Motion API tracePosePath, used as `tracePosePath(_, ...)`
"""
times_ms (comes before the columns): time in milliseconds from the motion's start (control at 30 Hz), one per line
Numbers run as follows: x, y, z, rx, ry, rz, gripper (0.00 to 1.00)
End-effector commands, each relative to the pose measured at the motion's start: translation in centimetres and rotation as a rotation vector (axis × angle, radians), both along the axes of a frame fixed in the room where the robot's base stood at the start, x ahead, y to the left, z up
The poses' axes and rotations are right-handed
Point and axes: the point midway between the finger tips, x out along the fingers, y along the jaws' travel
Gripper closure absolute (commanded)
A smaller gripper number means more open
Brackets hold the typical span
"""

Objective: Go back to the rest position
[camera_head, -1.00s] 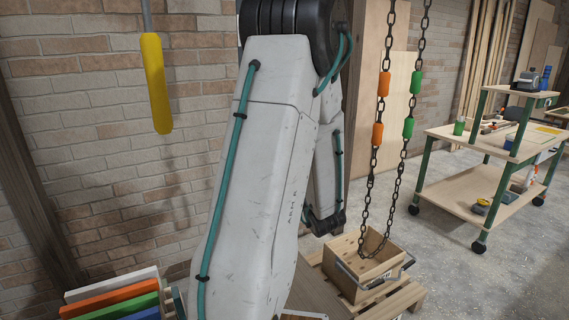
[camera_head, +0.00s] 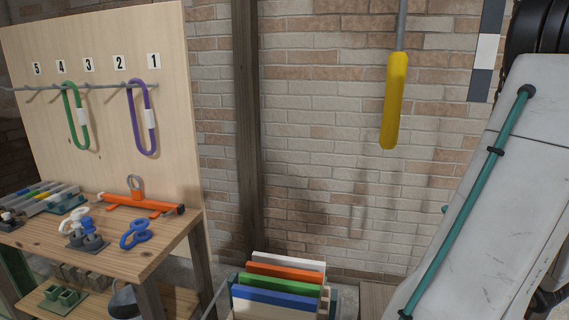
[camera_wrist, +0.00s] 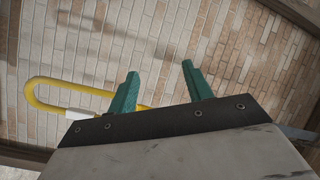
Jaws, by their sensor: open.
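In the head view my white arm with a green cable fills the right side, and the gripper itself is out of that picture.
A pegboard (camera_head: 110,30) with numbered hooks holds a green loop (camera_head: 70,115) and a purple loop (camera_head: 134,120). A workbench (camera_head: 110,258) with tools stands below. A crate of coloured boards (camera_head: 277,290) is on the floor. A yellow-handled pull (camera_head: 395,100) hangs before the wall.

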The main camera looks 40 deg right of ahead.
Motion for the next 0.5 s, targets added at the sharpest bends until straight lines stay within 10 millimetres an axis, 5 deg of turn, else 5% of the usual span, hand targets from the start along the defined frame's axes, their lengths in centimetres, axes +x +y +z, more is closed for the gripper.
tracePosePath(100,6.1,6.1,0.3,0.243,0.057,0.302,0.50)
tracePosePath(233,11.0,14.4,0.1,0.497,0.260,0.600,0.50)
tracePosePath(333,12.6,20.2,-0.2,0.625,0.478,0.756,0.50)
tracePosePath(500,12.5,27.7,-0.5,0.692,0.877,0.887,0.50)
